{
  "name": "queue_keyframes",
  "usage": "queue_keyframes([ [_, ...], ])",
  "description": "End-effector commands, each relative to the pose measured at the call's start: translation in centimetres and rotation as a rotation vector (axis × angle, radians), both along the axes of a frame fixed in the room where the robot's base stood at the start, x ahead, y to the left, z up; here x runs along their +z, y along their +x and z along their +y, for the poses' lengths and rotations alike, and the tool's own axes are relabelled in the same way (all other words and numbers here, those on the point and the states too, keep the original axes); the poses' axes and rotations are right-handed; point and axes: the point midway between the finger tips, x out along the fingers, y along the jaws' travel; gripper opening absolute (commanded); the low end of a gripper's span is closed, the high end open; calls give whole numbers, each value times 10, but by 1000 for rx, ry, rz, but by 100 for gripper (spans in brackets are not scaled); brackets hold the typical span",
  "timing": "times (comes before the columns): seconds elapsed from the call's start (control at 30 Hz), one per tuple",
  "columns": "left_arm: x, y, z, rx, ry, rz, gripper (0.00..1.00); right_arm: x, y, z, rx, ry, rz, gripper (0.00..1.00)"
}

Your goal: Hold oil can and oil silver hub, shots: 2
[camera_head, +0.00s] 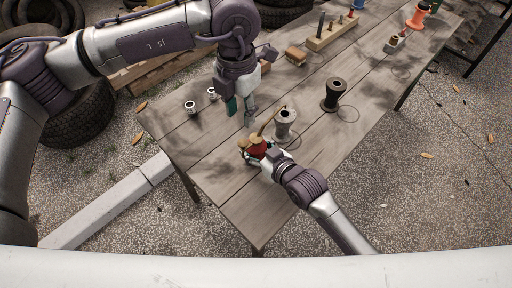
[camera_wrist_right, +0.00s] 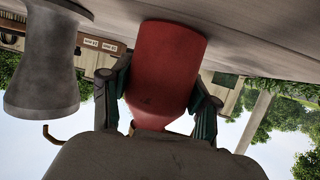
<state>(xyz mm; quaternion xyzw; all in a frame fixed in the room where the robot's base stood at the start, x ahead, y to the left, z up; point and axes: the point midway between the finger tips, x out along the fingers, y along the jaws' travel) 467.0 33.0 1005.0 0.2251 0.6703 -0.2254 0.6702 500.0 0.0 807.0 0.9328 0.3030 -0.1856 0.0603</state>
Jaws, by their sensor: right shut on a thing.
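The oil can (camera_head: 258,149) is red with a brass top and a long thin spout. My right gripper (camera_head: 256,156) is shut on it near the table's front edge. The right wrist view shows the red can body (camera_wrist_right: 167,65) between the two fingers (camera_wrist_right: 160,100). The silver hub (camera_head: 286,122), a grey spool shape, stands upright just beyond the can; it also shows in the wrist view (camera_wrist_right: 45,65). The spout tip is close to the hub's top; I cannot tell whether they touch. My left gripper (camera_head: 241,112) points down, open and empty, left of the hub.
A black hub (camera_head: 333,94) stands right of the silver one. Two small metal cups (camera_head: 190,107) are at the left edge. A wooden block (camera_head: 296,54), a peg rack (camera_head: 333,32), a small red-based item (camera_head: 394,43) and an orange hub (camera_head: 417,18) lie farther back.

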Motion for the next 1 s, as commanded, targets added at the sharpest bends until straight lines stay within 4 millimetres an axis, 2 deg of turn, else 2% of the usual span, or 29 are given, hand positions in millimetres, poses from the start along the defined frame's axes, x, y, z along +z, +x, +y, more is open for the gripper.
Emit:
queue_keyframes([
  [0.03,0,0,0,-21,2,-1,25,0,0,0,0,0,0,14],
  [0.2,-4,0,0,-130,1,-1,0,0,0,0,0,-1,1,14],
  [0.37,-13,0,0,-138,0,2,0,0,0,0,0,-1,1,14],
  [0.8,-62,0,0,-137,1,3,0,0,0,0,0,-1,1,14],
  [1.0,-70,0,0,-137,0,0,0,0,0,0,0,-1,1,14],
])
